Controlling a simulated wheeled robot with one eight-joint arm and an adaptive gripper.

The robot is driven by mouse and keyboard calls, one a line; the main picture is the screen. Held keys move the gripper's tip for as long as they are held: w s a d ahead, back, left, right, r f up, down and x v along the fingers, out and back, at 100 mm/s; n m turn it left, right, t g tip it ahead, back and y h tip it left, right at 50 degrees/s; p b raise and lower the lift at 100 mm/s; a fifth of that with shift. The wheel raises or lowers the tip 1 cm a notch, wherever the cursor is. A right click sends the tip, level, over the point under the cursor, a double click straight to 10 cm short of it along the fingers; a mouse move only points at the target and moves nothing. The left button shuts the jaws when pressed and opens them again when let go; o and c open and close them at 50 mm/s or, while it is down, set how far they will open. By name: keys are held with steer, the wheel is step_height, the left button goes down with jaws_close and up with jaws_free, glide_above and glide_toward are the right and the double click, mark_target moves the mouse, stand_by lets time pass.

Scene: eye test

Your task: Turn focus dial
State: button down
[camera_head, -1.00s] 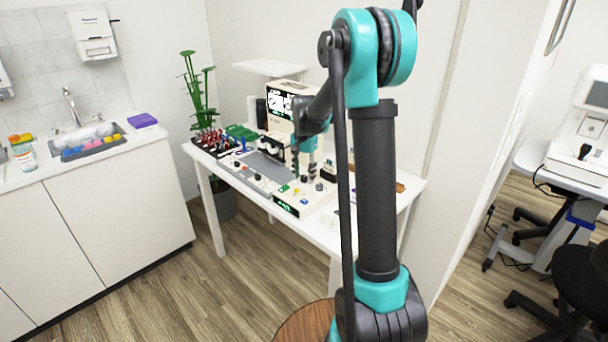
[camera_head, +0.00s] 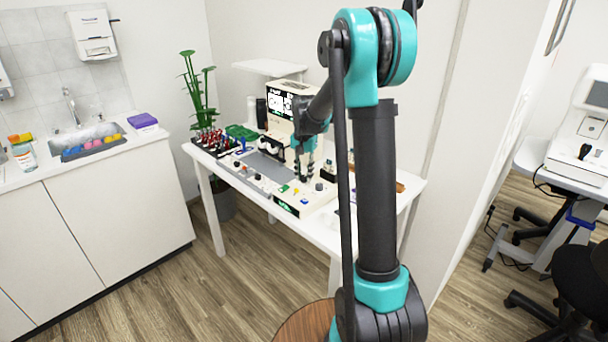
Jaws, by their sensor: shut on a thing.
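The eye-test machine (camera_head: 283,102) stands on the white table, with a lit chart screen on its upper part. Its cream control base (camera_head: 318,199) sits in front and carries small knobs and coloured buttons. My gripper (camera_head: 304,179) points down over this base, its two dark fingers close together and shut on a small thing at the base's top. That thing looks to be the focus dial, but the fingers hide it almost wholly. A separate dark knob (camera_head: 319,187) stands just to the right of the fingers.
A grey panel with knobs (camera_head: 245,176) lies left of the base. A rack of red and dark items (camera_head: 208,139) and a green tray (camera_head: 240,131) stand at the table's left end. A brown object (camera_head: 399,187) lies at its right end.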

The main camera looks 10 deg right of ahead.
mark_target(304, 177)
steer(key=n, duration=0.6)
steer(key=shift+n, duration=0.3)
stand_by(0.4)
steer(key=c, duration=1.3)
jaws_free()
step_height(304, 177, up, 12)
